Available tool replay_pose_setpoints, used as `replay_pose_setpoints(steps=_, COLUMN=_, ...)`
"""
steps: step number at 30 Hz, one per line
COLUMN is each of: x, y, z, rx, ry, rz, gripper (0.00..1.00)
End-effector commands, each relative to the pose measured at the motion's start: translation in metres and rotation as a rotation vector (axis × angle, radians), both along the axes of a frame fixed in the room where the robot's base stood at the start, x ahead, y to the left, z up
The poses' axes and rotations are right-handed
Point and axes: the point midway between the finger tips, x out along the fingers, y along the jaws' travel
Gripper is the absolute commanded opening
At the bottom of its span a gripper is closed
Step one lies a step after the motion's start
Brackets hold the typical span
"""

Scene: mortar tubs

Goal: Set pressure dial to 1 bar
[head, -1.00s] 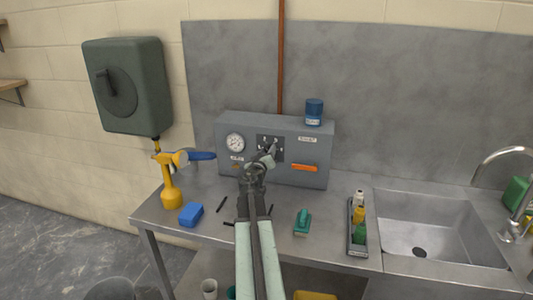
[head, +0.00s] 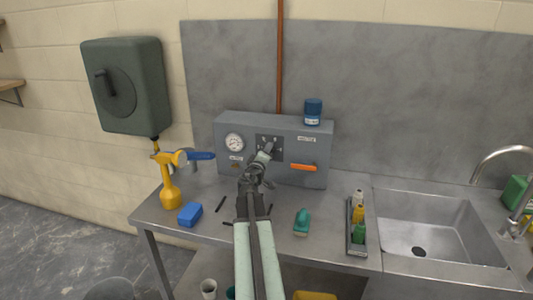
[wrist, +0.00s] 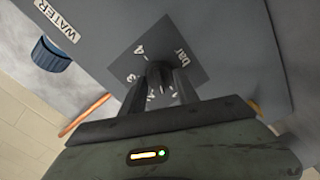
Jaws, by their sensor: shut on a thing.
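The pressure dial sits on a dark square plate on the front of a grey box (head: 230,140). In the wrist view the plate (wrist: 190,62) shows "bar" and a 4, with other marks partly covered by the fingers. The dark dial knob (wrist: 160,72) is between my two fingers. My gripper (wrist: 160,80) is shut on it; in the head view my gripper (head: 266,152) reaches the plate from the front. The knob's pointer is hidden, so its setting cannot be read.
A round gauge (head: 234,143) is left of the plate and an orange handle (head: 303,167) to the right. A blue jar (head: 313,112) stands on the box. A sink (head: 440,225) is at right.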

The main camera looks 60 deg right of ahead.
Motion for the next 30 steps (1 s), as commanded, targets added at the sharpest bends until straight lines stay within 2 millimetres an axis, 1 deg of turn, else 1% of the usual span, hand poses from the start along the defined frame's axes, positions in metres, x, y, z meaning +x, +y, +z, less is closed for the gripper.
replay_pose_setpoints(steps=6, x=0.0, y=0.0006, z=-0.0013, rx=-0.055, ry=0.175, rz=-0.001, gripper=0.0)
replay_pose_setpoints(steps=15, x=-0.0002, y=0.0004, z=-0.0019, rx=-0.11, ry=0.349, rz=-0.001, gripper=0.0)
replay_pose_setpoints(steps=21, x=-0.0005, y=0.0004, z=-0.0022, rx=-0.129, ry=0.409, rz=-0.002, gripper=0.0)
replay_pose_setpoints(steps=30, x=0.0, y=0.0006, z=-0.0022, rx=-0.137, ry=0.435, rz=-0.002, gripper=0.0)
